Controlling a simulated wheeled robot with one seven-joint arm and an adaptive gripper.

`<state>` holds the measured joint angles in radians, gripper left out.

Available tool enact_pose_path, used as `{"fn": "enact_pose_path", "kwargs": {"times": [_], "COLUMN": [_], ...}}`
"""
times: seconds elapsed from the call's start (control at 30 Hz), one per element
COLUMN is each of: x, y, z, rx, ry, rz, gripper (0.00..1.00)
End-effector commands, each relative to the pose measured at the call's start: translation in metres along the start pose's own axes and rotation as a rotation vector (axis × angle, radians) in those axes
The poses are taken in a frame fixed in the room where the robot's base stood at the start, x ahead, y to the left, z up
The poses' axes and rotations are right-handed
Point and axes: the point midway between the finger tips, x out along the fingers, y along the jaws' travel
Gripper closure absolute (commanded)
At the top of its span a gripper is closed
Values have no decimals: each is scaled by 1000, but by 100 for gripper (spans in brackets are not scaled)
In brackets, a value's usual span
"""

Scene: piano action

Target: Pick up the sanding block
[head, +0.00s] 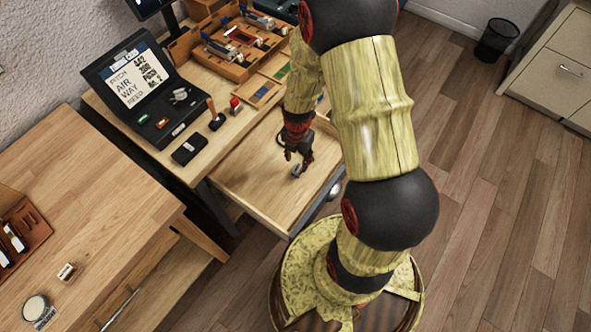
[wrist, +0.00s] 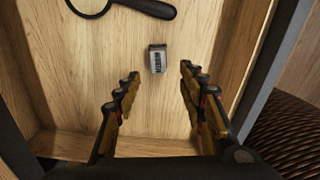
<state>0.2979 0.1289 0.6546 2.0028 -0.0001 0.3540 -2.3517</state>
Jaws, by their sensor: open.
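A small grey block with a dark, marked face (wrist: 157,60) lies in the open wooden drawer. It looks like the sanding block, though its marking is too small to read. In the head view the small grey block (head: 296,170) shows just below my fingertips. My gripper (head: 299,157) is open and points down into the drawer. In the wrist view my gripper (wrist: 158,77) has one finger on each side, with the block between and slightly beyond the tips. No contact with the block shows.
A black magnifying glass (wrist: 125,7) lies in the drawer beyond the block. The drawer's front wall (wrist: 150,146) is close to my fingers. The workbench above holds an open black case (head: 140,95) and a wooden tray (head: 226,62). Another bench (head: 95,195) stands at left.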

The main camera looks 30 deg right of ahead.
Motion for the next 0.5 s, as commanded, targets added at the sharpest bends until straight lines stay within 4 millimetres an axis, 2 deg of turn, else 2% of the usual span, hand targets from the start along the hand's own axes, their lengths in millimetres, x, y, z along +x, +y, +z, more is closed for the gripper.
{"fn": "enact_pose_path", "kwargs": {"times": [0.2,0.37,0.5], "x": [23,33,52], "y": [0,1,2], "z": [0,2,4], "rx": [-7,-6,-6], "ry": [2,0,2], "rz": [-2,0,-2], "gripper": [59,59,59]}}
